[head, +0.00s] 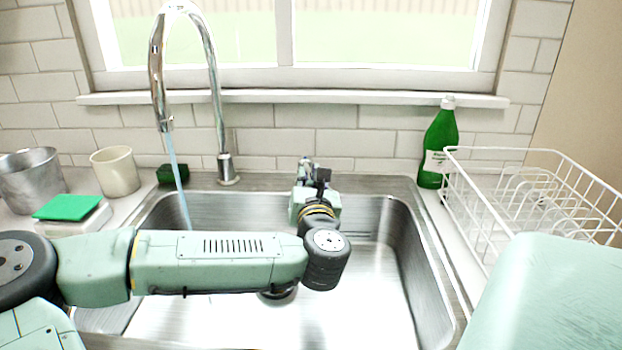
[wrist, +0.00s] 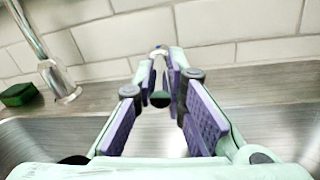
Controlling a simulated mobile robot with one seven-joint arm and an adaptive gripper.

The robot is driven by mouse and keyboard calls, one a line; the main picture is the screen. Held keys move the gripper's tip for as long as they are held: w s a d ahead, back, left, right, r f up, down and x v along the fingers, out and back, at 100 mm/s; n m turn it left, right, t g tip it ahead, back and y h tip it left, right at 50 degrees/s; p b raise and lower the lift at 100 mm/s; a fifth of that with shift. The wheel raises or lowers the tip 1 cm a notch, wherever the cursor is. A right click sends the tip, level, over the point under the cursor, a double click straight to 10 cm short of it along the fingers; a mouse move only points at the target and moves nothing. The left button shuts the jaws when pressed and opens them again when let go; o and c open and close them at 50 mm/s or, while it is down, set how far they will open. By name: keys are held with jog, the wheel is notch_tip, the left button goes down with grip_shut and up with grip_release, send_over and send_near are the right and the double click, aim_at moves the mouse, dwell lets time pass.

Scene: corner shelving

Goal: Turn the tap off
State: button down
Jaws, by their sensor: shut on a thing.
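The chrome gooseneck tap spout (head: 157,75) arches over the left side of the sink, and a stream of water (head: 178,172) runs from it. The spout's base also shows at the left of the wrist view (wrist: 58,82). The chrome tap handle (head: 304,166) stands on the back rim of the sink, right of the spout, and is partly hidden by my gripper (head: 320,178). In the wrist view my gripper (wrist: 164,68) has its purple-padded fingers shut on the tap handle (wrist: 158,51), of which only a small part shows between the tips.
The steel sink (head: 375,290) lies under my arm. A green bottle (head: 437,145) and a white dish rack (head: 530,152) stand at the right. A cup (head: 115,172), a metal pot (head: 32,182) and a green sponge (head: 68,207) are at the left. The window sill (head: 300,97) is above.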

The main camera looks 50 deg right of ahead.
jog(key=shift+w+a+m+g+h+b, duration=0.2)
jog(key=shift+w+a+m+g+h, duration=0.1)
jog(key=shift+m+g+h, duration=0.2)
jog(key=shift+w+a+m+g+h+b, duration=0.15)
jog(key=shift+w+a+m+g+h, duration=0.1)
jog(key=shift+m+g+h, duration=0.25)
jog(key=c, duration=1.6)
grip_release()
jog(key=shift+c, duration=0.2)
jog(key=v, duration=0.7)
jog(key=shift+a, duration=0.2)
jog(key=shift+s, duration=0.15)
